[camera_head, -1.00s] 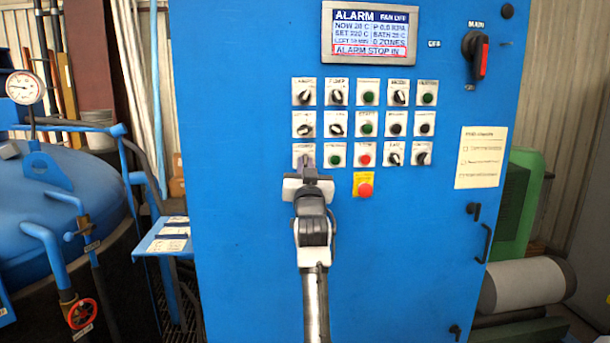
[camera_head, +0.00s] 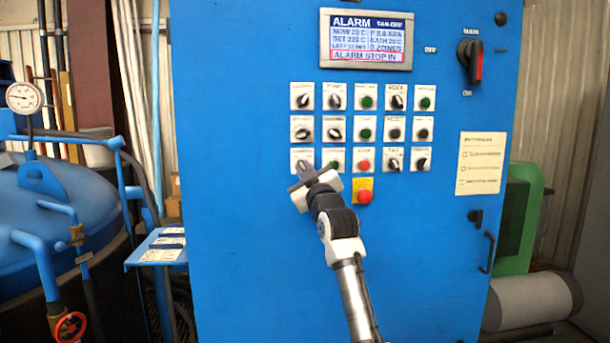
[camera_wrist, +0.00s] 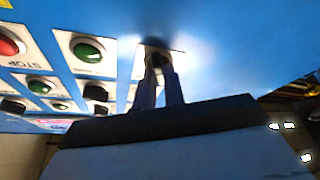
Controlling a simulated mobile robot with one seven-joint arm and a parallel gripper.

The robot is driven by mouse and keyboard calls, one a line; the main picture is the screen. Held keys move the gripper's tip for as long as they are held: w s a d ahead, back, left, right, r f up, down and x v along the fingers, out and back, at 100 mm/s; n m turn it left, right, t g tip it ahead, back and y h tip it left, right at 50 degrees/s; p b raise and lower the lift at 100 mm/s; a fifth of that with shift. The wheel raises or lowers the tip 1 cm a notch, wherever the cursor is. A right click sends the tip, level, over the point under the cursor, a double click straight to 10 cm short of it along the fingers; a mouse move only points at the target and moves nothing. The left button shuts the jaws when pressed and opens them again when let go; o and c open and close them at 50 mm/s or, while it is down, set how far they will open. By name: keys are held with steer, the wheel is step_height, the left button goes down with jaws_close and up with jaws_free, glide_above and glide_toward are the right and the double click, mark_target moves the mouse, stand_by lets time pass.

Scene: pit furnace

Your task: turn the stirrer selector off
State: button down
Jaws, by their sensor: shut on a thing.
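My gripper (camera_head: 304,169) is at the leftmost selector of the bottom row on the blue cabinet. In the wrist view, its two fingers (camera_wrist: 160,78) are shut on the dark knob of this selector (camera_wrist: 157,57). The selector's pale label plate (camera_head: 302,154) shows above my gripper in the head view, but its print is too blurred to read surely. The fingers hide most of the knob, so its exact pointer angle cannot be told. My wrist is rolled, with the gripper tilted in the head view.
A green button (camera_wrist: 88,50) sits right beside the held knob, and a red stop button (camera_head: 364,165) lies beyond it. An emergency stop (camera_head: 363,196) sticks out below, close to my gripper. The alarm display (camera_head: 366,40) and main switch (camera_head: 470,62) are higher up.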

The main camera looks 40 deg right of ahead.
stand_by(0.4)
steer(key=c, duration=1.5)
jaws_free()
steer(key=b+v, duration=0.4)
steer(key=v, duration=0.9)
steer(key=shift+s+a+f+b, duration=0.1)
steer(key=shift+s+f+b, duration=0.15)
steer(key=shift+s+b, duration=0.1)
